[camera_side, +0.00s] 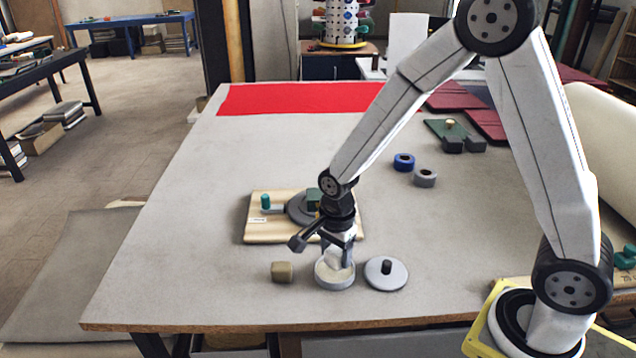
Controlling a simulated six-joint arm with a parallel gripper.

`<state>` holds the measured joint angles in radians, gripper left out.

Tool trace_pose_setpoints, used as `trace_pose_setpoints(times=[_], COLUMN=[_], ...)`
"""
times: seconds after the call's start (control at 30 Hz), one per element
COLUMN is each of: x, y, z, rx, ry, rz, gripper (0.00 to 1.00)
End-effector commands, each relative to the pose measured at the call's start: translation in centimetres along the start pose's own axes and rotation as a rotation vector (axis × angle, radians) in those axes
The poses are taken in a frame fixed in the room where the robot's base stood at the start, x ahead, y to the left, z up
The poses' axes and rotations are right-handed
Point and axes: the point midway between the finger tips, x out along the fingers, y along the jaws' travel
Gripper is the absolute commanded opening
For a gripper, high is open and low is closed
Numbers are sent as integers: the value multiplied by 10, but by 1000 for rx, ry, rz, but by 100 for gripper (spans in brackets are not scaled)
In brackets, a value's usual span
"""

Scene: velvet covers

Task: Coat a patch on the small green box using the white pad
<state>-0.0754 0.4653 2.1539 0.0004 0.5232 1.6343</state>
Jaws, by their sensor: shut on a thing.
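The small green box (313,197) sits on a dark grey round plate (297,209) on a pale wooden board (262,238). It is partly hidden behind my arm. My gripper (337,252) points down over a round, shallow grey-white dish (335,284) in front of the board. It is shut on a small white thing, seemingly the white pad (336,259), at or just inside the dish. I cannot tell whether the pad touches the dish's contents.
A grey round lid with a black knob (386,268) lies right of the dish, and a tan block (282,271) left. A teal-topped clamp (265,202) stands on the board. Blue (404,161) and grey (425,177) rings lie behind. The table's left side is clear.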

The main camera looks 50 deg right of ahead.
Motion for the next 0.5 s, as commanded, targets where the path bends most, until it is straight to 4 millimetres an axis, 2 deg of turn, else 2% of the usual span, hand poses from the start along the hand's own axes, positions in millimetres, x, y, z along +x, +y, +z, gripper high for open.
trace_pose_setpoints(times=[0.5], x=[-31], y=[-1], z=[0], rx=[0], ry=[0], rz=[-4], gripper=[17])
